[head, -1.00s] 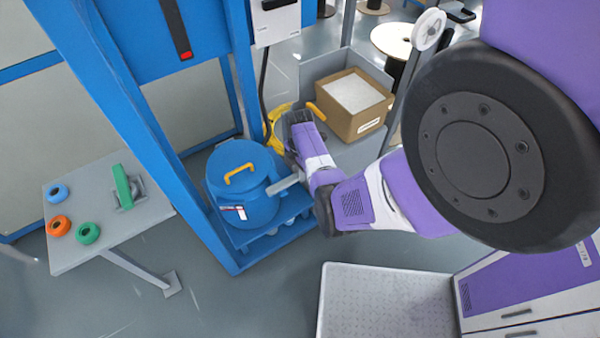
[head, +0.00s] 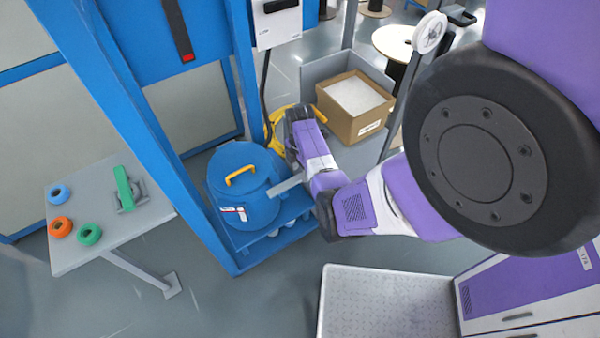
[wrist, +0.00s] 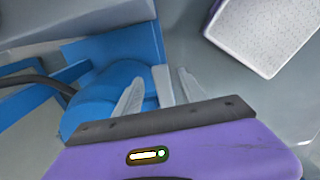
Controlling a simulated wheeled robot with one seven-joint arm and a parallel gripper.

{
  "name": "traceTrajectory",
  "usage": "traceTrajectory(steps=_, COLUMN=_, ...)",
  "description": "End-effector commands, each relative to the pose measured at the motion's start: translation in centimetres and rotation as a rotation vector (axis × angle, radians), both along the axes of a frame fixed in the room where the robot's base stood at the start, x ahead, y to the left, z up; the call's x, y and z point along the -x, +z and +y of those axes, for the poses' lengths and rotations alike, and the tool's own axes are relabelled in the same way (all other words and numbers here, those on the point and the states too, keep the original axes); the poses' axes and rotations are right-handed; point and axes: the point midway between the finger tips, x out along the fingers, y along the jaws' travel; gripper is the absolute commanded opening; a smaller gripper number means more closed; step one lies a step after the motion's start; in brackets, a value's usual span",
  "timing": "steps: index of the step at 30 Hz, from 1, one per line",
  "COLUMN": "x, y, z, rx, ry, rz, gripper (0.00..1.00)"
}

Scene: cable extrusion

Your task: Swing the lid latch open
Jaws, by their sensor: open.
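The blue round hopper (head: 250,208) with a yellow-handled lid (head: 238,160) stands inside the blue frame. A grey bar, seemingly the lid latch (head: 286,185), sticks out from its right side towards my arm. In the wrist view the hopper (wrist: 85,105) is at the left, and the grey bar (wrist: 163,86) shows between my two fingers. My gripper (wrist: 160,76) is open around the bar; I cannot tell whether a finger touches it. In the head view my gripper (head: 291,158) is right of the hopper, its fingertips hard to make out.
A cardboard box of white pellets (head: 355,97) sits in a grey bin behind my gripper. Yellow parts (head: 280,122) lie close behind it. A blue frame post (head: 130,130) stands left of the hopper. A grey table (head: 110,225) with coloured rings is at the left.

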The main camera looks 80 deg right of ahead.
Motion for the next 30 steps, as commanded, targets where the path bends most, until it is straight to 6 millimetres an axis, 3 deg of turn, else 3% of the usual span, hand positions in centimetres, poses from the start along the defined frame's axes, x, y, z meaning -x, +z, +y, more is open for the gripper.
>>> traceTrajectory(steps=3, x=-0.1, y=2.2, z=-0.1, rx=0.004, ry=0.001, rz=-0.002, gripper=0.47)
traceTrajectory(steps=10, x=-0.1, y=5.0, z=0.0, rx=0.002, ry=0.002, rz=-0.001, gripper=0.47)
traceTrajectory(steps=30, x=-0.1, y=5.5, z=0.0, rx=0.001, ry=0.001, rz=-0.001, gripper=0.47)
